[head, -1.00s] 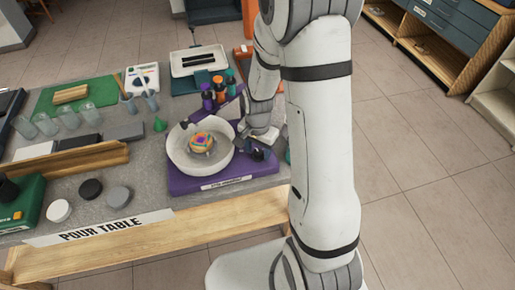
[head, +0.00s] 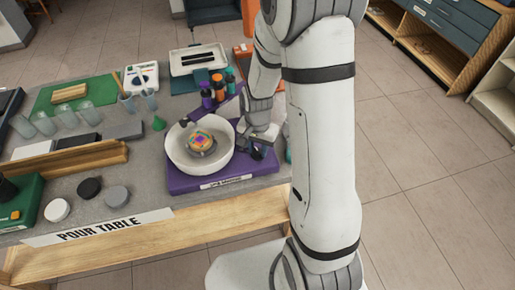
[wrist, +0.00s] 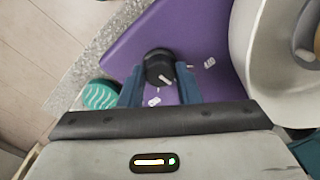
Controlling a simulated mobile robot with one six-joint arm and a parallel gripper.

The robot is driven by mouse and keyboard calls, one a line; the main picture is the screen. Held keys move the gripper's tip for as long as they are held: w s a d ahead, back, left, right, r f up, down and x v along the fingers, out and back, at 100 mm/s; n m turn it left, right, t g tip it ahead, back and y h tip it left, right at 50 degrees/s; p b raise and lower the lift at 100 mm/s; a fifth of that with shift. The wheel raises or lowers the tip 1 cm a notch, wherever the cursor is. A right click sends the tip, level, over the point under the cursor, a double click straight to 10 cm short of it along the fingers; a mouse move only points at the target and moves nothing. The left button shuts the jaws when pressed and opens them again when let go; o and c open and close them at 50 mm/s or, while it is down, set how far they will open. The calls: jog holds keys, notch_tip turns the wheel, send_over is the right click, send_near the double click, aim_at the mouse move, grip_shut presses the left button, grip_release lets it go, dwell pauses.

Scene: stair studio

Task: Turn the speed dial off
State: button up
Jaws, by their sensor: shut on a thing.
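A purple spin-art machine (head: 215,182) stands at the right end of the pour table, with a white bowl (head: 182,163) on it. A patterned, multicoloured round piece (head: 201,141) sits in the bowl. The black speed dial (wrist: 158,66) has a white pointer line, aimed down and right in the wrist view. Small white marks lie to its right and below it, too small to read. My gripper (wrist: 160,84) is shut on the dial, one blue finger on each side. In the head view my gripper (head: 258,150) is at the machine's right end, partly hidden.
A teal-lidded round thing (wrist: 100,95) stands close beside my left finger. The bowl's wall (wrist: 245,50) rises on the right. Paint bottles (head: 212,92) stand behind the bowl.

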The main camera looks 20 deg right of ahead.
aim_at(258, 151)
jog(key=n+b, duration=0.2)
jog(key=n, duration=0.2)
jog(key=shift+f, duration=0.1)
jog(key=shift+n+b, duration=0.45)
jog(key=shift+n, duration=1.15)
jog(key=o, duration=1)
jog(key=shift+r, duration=4)
